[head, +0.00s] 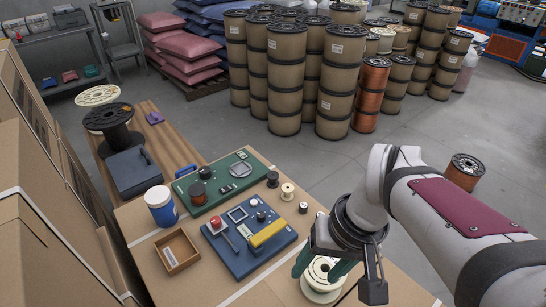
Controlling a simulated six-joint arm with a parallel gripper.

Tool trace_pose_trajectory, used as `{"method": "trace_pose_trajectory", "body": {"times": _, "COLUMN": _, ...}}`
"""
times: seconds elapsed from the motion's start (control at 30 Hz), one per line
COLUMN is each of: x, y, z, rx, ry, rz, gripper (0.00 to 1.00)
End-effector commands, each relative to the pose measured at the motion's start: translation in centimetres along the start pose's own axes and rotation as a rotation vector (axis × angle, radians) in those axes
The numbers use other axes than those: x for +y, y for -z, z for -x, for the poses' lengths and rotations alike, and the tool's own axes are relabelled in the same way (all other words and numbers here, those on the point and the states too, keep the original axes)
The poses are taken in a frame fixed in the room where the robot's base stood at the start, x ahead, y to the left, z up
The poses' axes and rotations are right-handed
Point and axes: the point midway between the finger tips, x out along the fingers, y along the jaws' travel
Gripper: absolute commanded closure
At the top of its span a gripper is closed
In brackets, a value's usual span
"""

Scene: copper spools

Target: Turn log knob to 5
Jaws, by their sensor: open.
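Two control panels lie on the cardboard-coloured work surface (140,212). The green panel (218,191) carries a dark knob-like part (205,172), a reddish-brown round part (197,190) and a pale dial-like plate (240,170). The blue panel (242,264) carries a red button (217,221), a small dark knob (261,216), a square frame (237,214) and a yellow bar (267,233). No lettering is readable, so I cannot tell which part is the log knob. My gripper (318,268) is open, its dark green fingers right of the blue panel, above or around a pale spool (321,290); I cannot tell which.
A blue-and-white tub (161,207) and a shallow wooden tray (178,252) stand left of the panels. Small spools (287,191) stand right of the green panel. Stacked large spools (287,80) fill the floor behind. Cardboard boxes (40,200) line the left.

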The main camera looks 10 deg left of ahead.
Motion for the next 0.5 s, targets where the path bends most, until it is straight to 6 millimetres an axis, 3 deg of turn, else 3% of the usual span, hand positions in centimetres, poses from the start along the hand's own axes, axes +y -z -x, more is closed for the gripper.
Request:
{"method": "trace_pose_trajectory", "body": {"times": 0.03, "x": -0.7, "y": 4.7, "z": -0.6, "rx": 0.011, "ry": 0.021, "rz": 0.176, "gripper": 0.38}}
{"method": "trace_pose_trajectory", "body": {"times": 0.1, "x": -1.8, "y": 11.2, "z": -2.1, "rx": 0.052, "ry": 0.045, "rz": 0.459, "gripper": 0.38}}
{"method": "trace_pose_trajectory", "body": {"times": 0.2, "x": -3.1, "y": 18.4, "z": -5.3, "rx": 0.113, "ry": 0.06, "rz": 0.796, "gripper": 0.38}}
{"method": "trace_pose_trajectory", "body": {"times": 0.33, "x": -4.0, "y": 23.4, "z": -8.7, "rx": 0.166, "ry": 0.055, "rz": 1.061, "gripper": 0.38}}
{"method": "trace_pose_trajectory", "body": {"times": 0.5, "x": -4.4, "y": 24.8, "z": -10.9, "rx": 0.182, "ry": 0.052, "rz": 1.142, "gripper": 0.38}}
